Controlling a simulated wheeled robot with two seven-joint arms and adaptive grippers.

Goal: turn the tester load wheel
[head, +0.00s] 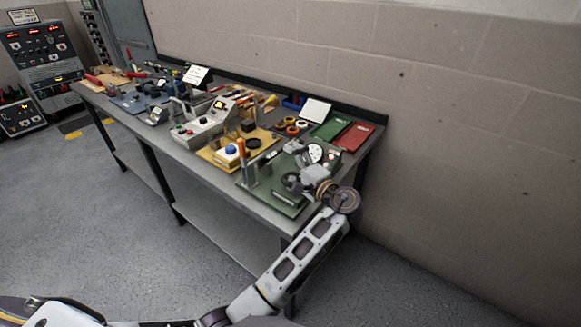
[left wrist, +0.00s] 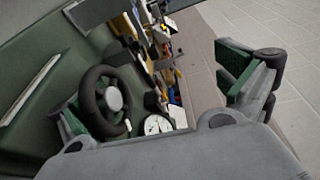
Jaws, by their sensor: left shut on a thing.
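The tester load wheel (left wrist: 106,101), black with a pale hub, shows in the left wrist view, standing out from the green tester (left wrist: 40,110). A round white dial (left wrist: 156,124) is next to it. In the left wrist view one finger (left wrist: 250,82) is at the right and the other is beside the wheel's rim at the left. My left gripper is shut on the wheel, though its fingers look well apart. My right gripper is out of view.
The workbench (head: 222,174) runs along the block wall. Red (head: 354,136) and green (head: 328,129) folders lie behind. The floor in front is clear.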

